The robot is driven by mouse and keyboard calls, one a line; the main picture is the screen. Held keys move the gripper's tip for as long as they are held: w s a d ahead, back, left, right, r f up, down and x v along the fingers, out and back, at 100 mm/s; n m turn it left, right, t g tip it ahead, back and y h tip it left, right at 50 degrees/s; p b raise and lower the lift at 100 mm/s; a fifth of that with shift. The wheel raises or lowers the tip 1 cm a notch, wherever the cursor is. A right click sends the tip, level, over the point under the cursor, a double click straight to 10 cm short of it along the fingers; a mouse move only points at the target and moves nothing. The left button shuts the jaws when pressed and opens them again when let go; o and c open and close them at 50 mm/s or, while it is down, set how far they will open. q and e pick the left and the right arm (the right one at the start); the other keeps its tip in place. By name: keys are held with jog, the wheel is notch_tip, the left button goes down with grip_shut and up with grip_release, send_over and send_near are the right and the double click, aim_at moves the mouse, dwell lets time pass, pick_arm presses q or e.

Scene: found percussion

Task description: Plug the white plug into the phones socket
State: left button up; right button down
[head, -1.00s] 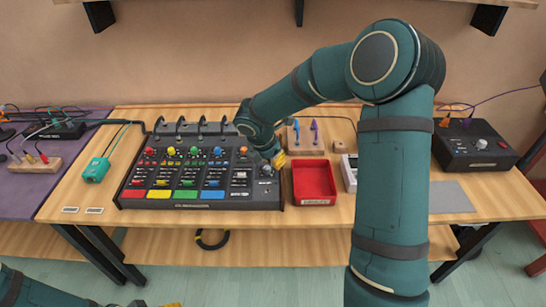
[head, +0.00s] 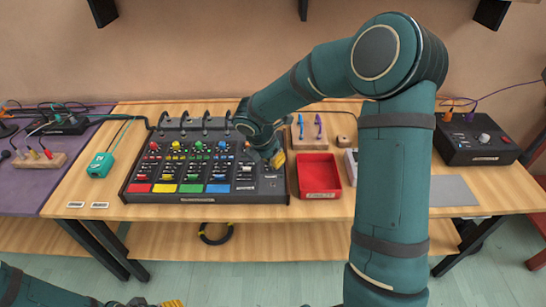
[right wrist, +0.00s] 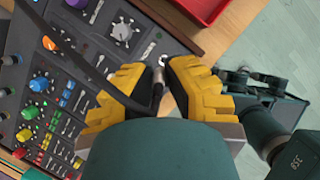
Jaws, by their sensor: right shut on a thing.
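The mixer (head: 207,168) stands on the table with coloured knobs and faders. Its right end holds a round metal socket, likely the phones socket, seen in the right wrist view (right wrist: 163,60); its label is too small to read. My right gripper (head: 277,160) is above this end, in the right wrist view (right wrist: 163,92) just beside the socket. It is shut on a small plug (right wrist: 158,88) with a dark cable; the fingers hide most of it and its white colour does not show. The plug tip appears close to the socket; I cannot tell if they touch. My left gripper (head: 172,303) shows only its yellow edge.
A red tray (head: 319,194) sits right of the mixer. Black cables arch along the mixer's back. A teal box (head: 100,165) is at left, a dark box (head: 477,158) at right.

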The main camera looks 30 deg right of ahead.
aim_at(275, 183)
notch_tip(275, 183, down, 3)
jog(key=shift+f+b, duration=0.15)
jog(key=shift+b, duration=0.9)
jog(key=shift+f+b, duration=0.7)
jog(key=shift+f, duration=0.3)
jog(key=shift+p, duration=0.35)
jog(key=shift+f+b, duration=1.3)
jog(key=shift+f, duration=0.5)
jog(key=c, duration=1.1)
grip_release()
jog(key=shift+o, duration=0.2)
jog(key=v, duration=1.2)
